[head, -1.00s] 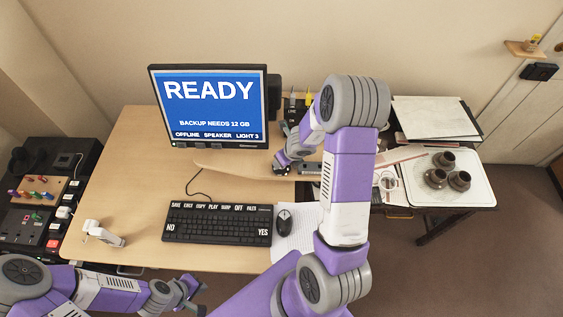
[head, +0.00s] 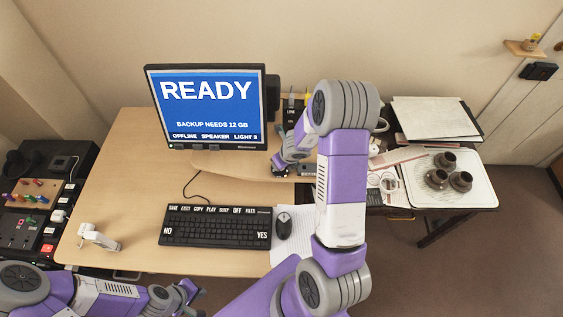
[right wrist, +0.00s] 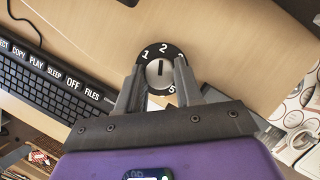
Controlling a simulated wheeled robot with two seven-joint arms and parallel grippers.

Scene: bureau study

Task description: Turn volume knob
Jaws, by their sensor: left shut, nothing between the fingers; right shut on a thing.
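The volume knob (right wrist: 158,74) is a small silver knob on a black dial (right wrist: 171,51) with white numbers, seen in the right wrist view. A dark line on it points roughly toward the 2. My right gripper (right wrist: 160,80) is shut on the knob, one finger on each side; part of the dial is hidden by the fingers. In the head view my right gripper (head: 280,167) is at the back of the desk, right of the monitor, and the knob cannot be made out. My left gripper (head: 188,291) is shut and empty in front of the desk's front edge.
The monitor (head: 207,105) reads READY, with SPEAKER and LIGHT 3 below. A black keyboard (head: 215,226) and mouse (head: 283,226) lie in front. A tray (head: 480,185) with several dark cups stands at right.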

